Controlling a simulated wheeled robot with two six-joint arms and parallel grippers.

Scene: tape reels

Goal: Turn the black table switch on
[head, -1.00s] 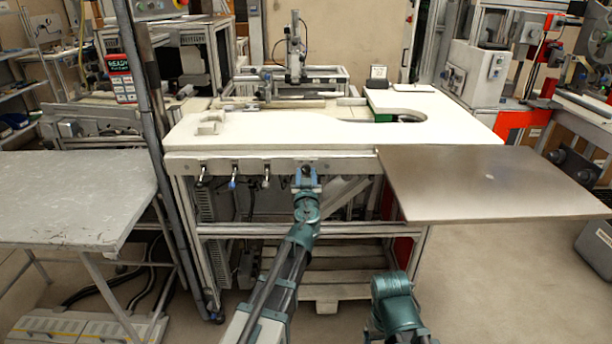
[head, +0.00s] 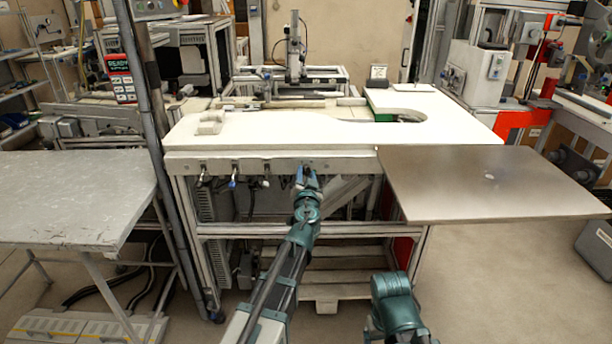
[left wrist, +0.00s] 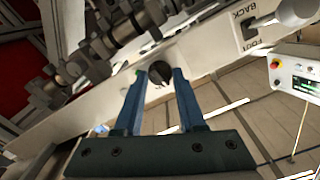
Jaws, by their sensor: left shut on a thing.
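My left gripper (head: 307,174) is at the front panel of the white table (head: 270,127), right of the row of levers. In the left wrist view, my left gripper (left wrist: 159,76) has one blue finger on each side of a small dark knob, the black table switch (left wrist: 158,77). The gripper is shut on the switch, and its fingers look tilted relative to the panel. In the head view the switch is mostly hidden by the gripper. My right arm shows at bottom center, but its gripper is not visible.
Several levers (head: 234,176) hang from the panel left of my gripper. A lever knob beside the word BACK shows in the left wrist view (left wrist: 296,12). A metal plate (head: 480,185) juts out at right. A grey table (head: 75,195) stands at left, beside an upright post (head: 146,110).

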